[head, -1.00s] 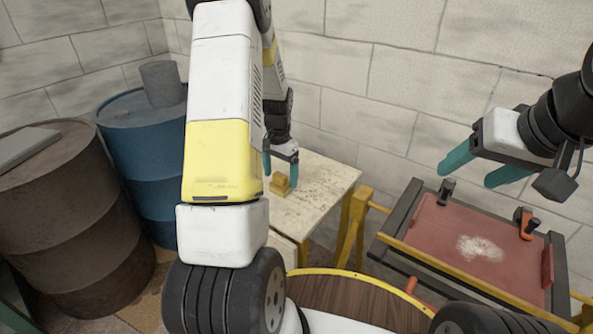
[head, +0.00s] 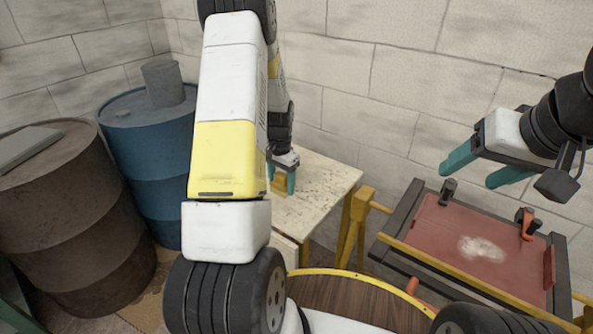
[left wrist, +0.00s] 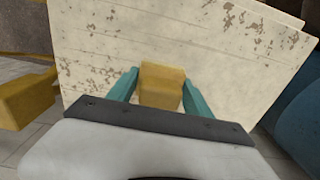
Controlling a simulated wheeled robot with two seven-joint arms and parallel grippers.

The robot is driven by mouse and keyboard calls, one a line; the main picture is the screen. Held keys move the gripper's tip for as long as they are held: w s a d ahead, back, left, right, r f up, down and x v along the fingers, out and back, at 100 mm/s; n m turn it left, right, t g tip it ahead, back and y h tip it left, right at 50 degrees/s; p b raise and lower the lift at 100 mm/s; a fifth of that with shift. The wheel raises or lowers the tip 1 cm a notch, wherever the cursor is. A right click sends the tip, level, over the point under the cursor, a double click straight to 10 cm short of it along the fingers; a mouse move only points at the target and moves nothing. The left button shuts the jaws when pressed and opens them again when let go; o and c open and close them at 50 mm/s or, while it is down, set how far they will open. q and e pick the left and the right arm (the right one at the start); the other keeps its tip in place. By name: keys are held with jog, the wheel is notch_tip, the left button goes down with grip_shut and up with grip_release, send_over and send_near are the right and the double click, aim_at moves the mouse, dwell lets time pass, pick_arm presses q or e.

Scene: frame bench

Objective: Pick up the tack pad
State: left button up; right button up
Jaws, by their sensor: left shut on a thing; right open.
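The tack pad (left wrist: 162,84) is a small yellow block on the pale, chipped cabinet top. In the left wrist view it sits between the two teal fingers of my left gripper (left wrist: 161,98), which is shut on it. In the head view the left gripper (head: 281,180) is over the cabinet, and the tack pad (head: 279,184) shows partly behind its fingers. I cannot tell whether the pad is clear of the surface.
The cabinet top (head: 325,187) is otherwise clear. A blue drum (head: 150,170) and a brown drum (head: 65,220) stand on the left. A block wall is behind.

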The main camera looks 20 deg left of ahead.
aim_at(281, 174)
pick_arm(q)
jog(key=shift+r, duration=0.1)
jog(key=shift+r, duration=0.6)
notch_tip(281, 174, up, 2)
jog(key=shift+r, duration=0.25)
jog(key=s+d, duration=0.2)
jog(key=s, duration=0.2)
jog(key=s+d, duration=0.3)
jog(key=s, duration=0.2)
jog(key=s+d+r, duration=0.1)
jog(key=s+d, duration=0.2)
jog(key=s, duration=0.2)
